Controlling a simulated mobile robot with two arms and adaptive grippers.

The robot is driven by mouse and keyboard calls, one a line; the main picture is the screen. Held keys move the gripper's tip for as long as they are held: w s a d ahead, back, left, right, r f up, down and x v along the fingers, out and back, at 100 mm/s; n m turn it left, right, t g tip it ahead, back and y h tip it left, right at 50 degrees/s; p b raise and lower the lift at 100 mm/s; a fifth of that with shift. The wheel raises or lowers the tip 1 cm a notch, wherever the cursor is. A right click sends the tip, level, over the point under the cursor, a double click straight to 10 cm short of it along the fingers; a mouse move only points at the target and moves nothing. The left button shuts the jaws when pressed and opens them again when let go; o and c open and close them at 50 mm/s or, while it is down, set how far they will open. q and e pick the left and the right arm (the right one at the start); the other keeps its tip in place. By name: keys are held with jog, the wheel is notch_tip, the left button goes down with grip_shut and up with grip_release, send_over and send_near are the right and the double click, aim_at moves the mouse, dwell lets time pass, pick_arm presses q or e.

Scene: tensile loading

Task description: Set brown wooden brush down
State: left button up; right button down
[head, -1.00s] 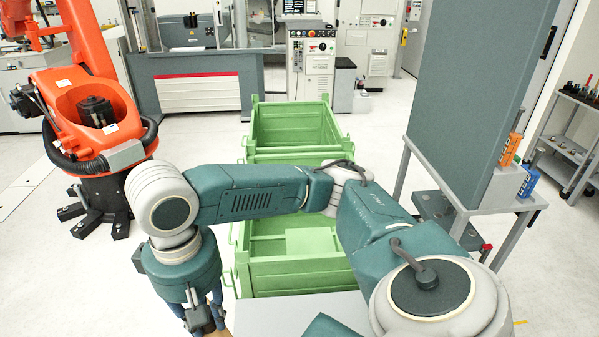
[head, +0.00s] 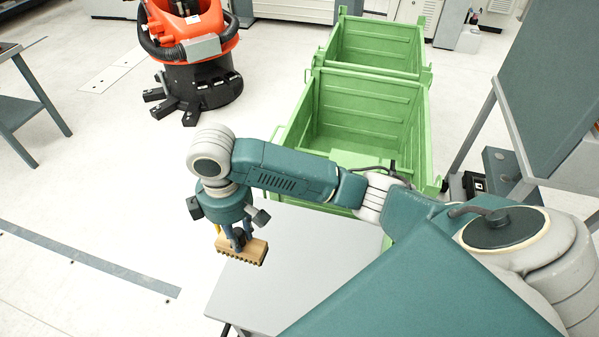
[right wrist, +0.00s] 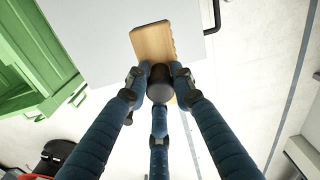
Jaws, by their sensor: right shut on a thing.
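The brown wooden brush (head: 246,251) is a light-brown block with a scalloped edge. My right gripper (head: 237,237) is shut on it from above, and the brush hangs at the left edge of a light grey table (head: 305,262). In the right wrist view the brush (right wrist: 152,42) shows beyond a dark round knob (right wrist: 160,84) between the fingers (right wrist: 158,90). There the brush overlaps the table edge, partly over the table and partly over the floor. Its height above the tabletop is hard to tell. My left gripper is not in view.
The visible tabletop is bare. Green open bins (head: 372,105) stand behind the table. An orange robot on a black base (head: 200,88) stands at the back left. A dark panel on a stand (head: 548,80) is at the right. The floor left of the table is clear.

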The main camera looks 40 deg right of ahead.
aim_at(243, 248)
jog(key=shift+f, duration=0.55)
jog(key=shift+s+d+f+n, duration=0.1)
jog(key=shift+n, duration=0.2)
notch_tip(243, 248, down, 4)
jog(key=shift+f, duration=0.2)
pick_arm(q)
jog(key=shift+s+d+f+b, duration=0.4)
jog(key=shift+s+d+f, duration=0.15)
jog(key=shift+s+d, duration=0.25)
pick_arm(e)
jog(key=shift+f, duration=7.7)
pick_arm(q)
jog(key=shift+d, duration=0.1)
pick_arm(e)
jog(key=shift+f, duration=0.1)
jog(key=c, duration=1.9)
grip_release()
jog(key=shift+f, duration=0.1)
jog(key=o, duration=0.4)
